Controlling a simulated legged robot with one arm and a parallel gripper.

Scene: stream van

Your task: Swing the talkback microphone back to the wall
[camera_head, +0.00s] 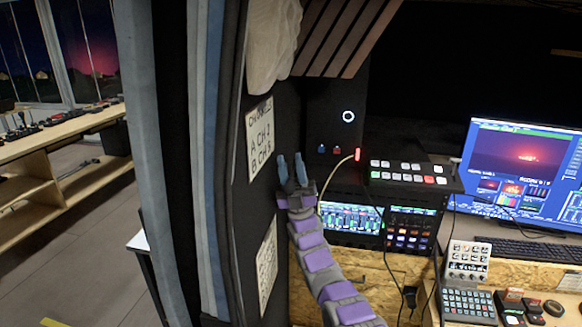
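A thin pale curved stalk with a glowing red tip (357,155), which looks like the talkback microphone, shows right of my gripper, in front of the dark equipment rack. The stalk bends down and left, and its lower end is hidden behind my purple and grey arm. My gripper (291,170) points up, with its two blue fingers apart and nothing seen between them. It is left of the red tip and apart from it in the picture. The dark wall panel (286,110) is just behind and left of the fingers.
A channel sign (261,140) and a lower paper (267,268) hang on the panel's left face. A button panel (408,173), a monitor (520,165), a keyboard (530,248) and small controllers (467,262) crowd the right. Grey and blue curtains (205,150) hang left; open floor lies beyond.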

